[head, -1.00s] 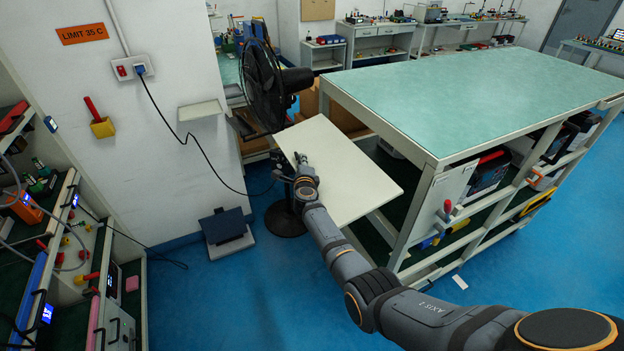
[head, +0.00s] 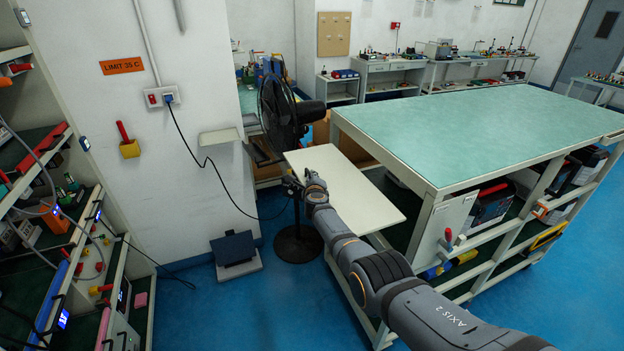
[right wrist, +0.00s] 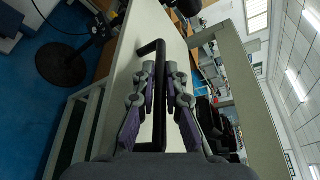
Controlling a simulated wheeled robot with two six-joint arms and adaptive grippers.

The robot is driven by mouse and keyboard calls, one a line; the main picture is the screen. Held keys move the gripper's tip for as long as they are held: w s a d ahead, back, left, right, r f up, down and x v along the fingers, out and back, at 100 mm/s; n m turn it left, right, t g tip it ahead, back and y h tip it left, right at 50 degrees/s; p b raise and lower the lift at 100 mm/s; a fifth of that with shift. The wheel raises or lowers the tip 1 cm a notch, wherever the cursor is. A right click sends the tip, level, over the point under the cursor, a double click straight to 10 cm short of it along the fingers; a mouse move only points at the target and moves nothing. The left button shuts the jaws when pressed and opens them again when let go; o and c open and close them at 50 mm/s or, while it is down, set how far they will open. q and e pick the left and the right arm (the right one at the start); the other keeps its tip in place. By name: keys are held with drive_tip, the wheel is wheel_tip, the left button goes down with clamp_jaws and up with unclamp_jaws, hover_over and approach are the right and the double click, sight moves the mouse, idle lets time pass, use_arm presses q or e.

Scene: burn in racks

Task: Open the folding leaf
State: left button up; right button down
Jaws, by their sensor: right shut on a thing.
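The folding leaf (head: 352,192) is a pale panel at the left end of the green-topped workbench (head: 470,130). In the head view it is swung outward, with its outer edge near the fan, and its face lies a little below the bench top. My right gripper (head: 293,184) is at the leaf's outer edge. In the right wrist view my right gripper (right wrist: 161,78) is shut on the leaf's black bar handle (right wrist: 158,128), which runs between the fingers. The leaf's pale surface (right wrist: 129,62) fills the left middle there. My left gripper is not in view.
A black pedestal fan (head: 278,108) stands close beside the leaf's outer edge, its round base on the floor. A wall with a socket and hanging cable is to the left. Racks (head: 125,290) line the left side. Blue floor is free at the front.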

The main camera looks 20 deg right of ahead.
drive_tip(key=shift+d+r, duration=0.1)
drive_tip(key=shift+r, duration=0.1)
drive_tip(key=c, duration=1.7)
unclamp_jaws()
drive_tip(key=shift+s, duration=0.4)
drive_tip(key=f+v, duration=0.2)
drive_tip(key=v, duration=1)
drive_tip(key=shift+s+a+f, duration=0.2)
drive_tip(key=shift+s, duration=0.05)
